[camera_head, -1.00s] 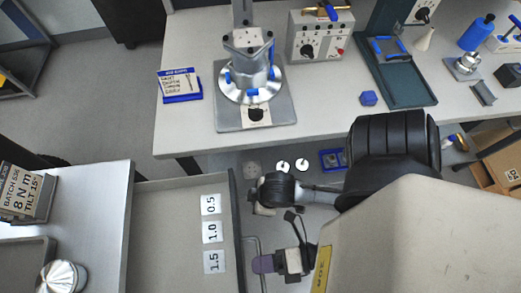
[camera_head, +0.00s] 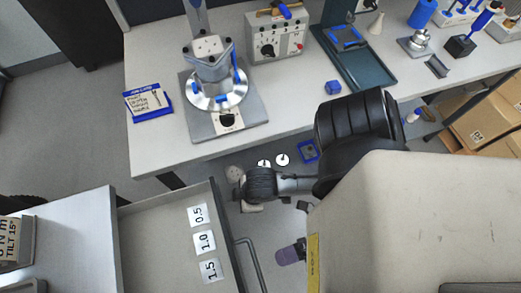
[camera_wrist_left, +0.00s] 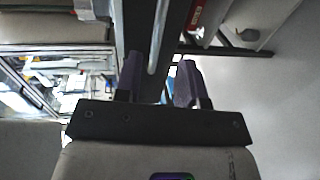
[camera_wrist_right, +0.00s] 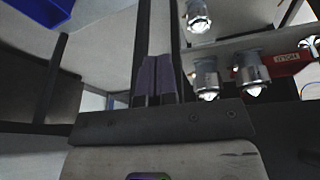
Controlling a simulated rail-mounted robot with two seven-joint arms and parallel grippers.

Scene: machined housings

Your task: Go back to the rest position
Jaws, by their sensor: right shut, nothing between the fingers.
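My left gripper (camera_head: 291,253) shows by its purple fingertips in the head view, low beside the open drawer's right wall. In the left wrist view its two fingers (camera_wrist_left: 158,80) stand apart with nothing between them. My right gripper shows only in the right wrist view (camera_wrist_right: 156,80), its purple fingers together and empty. My dark and pale arm parts hide the lower right of the head view. Neither gripper touches anything that I can make out.
The drawer (camera_head: 160,240) with labels 0.5, 1.0 and 1.5 stands open at lower left. The worktable (camera_head: 150,65) carries a metal housing (camera_head: 215,80) on a fixture, a control box (camera_head: 275,40) and a green tray (camera_head: 365,70). Cardboard boxes (camera_head: 475,125) stand at right.

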